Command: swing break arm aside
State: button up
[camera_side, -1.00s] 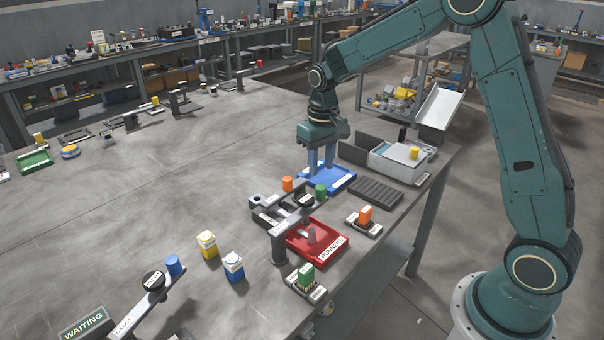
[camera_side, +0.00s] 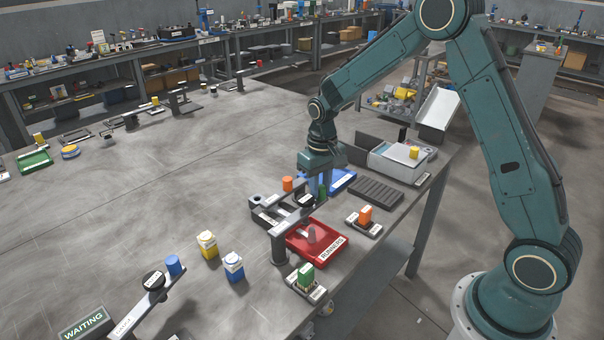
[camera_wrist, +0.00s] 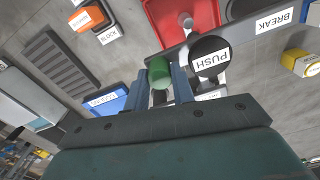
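The break arm (camera_side: 289,209) is a grey bar on a post, with a black PUSH disc (camera_side: 305,199) and a green knob (camera_side: 322,192) at its far end. It reaches over the back of the red runners tray (camera_side: 330,254). In the wrist view the bar carries a BREAK label (camera_wrist: 273,22), the PUSH disc (camera_wrist: 210,58) and the green knob (camera_wrist: 159,69). My gripper (camera_side: 318,190) is low at the knob end. In the wrist view my gripper's fingers (camera_wrist: 161,84) are open, one on each side of the knob, with small gaps showing. Contact cannot be told.
A blue tray (camera_side: 342,181) lies just behind my gripper. An orange knob (camera_side: 287,184) stands left of it. A grey ribbed rack (camera_side: 375,192) and an orange block (camera_side: 365,215) are to the right. The table's left middle is clear.

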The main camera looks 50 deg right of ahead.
grip_shut()
jog(key=shift+w, duration=0.1)
jog(key=w+a+n, duration=0.1)
jog(key=w+n, duration=0.2)
jog(key=w+a+n, duration=0.2)
jog(key=w+n, duration=0.1)
jog(key=w, duration=0.1)
jog(key=w+a+n, duration=0.2)
jog(key=w+n, duration=0.1)
jog(key=w, duration=0.1)
jog(key=w+a+n, duration=0.4)
jog(key=a+n, duration=0.5)
jog(key=a, duration=0.1)
jog(key=shift+a, duration=0.3)
jog(key=shift+a+r, duration=0.1)
